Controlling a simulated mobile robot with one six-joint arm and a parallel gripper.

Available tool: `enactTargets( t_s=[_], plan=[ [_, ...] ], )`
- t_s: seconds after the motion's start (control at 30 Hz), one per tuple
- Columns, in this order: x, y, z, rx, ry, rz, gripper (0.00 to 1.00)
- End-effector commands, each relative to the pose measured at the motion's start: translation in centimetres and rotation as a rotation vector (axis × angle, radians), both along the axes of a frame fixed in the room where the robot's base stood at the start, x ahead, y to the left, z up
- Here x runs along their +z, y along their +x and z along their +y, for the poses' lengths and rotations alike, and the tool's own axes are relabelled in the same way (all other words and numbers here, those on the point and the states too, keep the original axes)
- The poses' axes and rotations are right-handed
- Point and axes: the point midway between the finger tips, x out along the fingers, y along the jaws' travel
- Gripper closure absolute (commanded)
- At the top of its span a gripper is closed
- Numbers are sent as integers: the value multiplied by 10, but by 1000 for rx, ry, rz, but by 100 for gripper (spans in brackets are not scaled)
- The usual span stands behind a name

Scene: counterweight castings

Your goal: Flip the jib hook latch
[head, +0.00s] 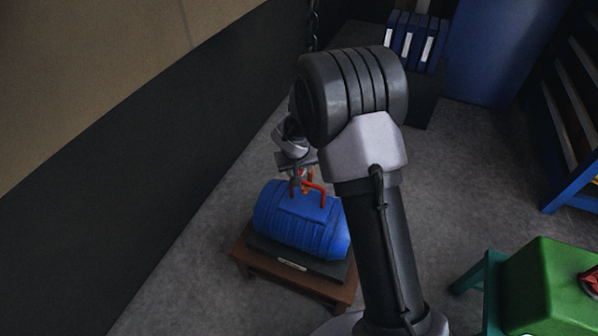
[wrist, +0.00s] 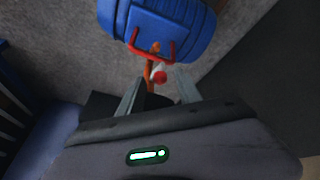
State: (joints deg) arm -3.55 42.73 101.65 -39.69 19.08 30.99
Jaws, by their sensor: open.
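A blue ribbed casting (head: 300,222) lies on a dark scale-like plate, with a red bail handle (head: 315,188) on top. In the wrist view the casting (wrist: 165,25) is at the top and its red handle (wrist: 136,42) points down toward my fingers. An orange hook (wrist: 149,72) shows by the handle, with a small red-and-white part (wrist: 159,74), possibly the latch, beside it. I cannot tell whether the hook passes through the handle. My gripper (wrist: 158,86) is open, its fingers on either side just below that part. In the head view my arm partly hides the gripper.
The plate (head: 296,264) rests on a low wooden stand (head: 243,262). A chain (head: 313,25) hangs beside the dark wall. Blue binders (head: 412,42) stand behind. A green casting (head: 550,285) sits on a green stand at right.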

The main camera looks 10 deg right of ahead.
Motion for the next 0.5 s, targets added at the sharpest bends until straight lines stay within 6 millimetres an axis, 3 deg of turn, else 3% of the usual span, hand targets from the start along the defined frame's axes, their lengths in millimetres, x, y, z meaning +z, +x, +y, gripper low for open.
enactTargets(
  t_s=[0.3,0.5],
  plan=[
    [-3,2,-1,0,0,0,59],
    [-3,1,-1,0,0,0,96]
  ],
)
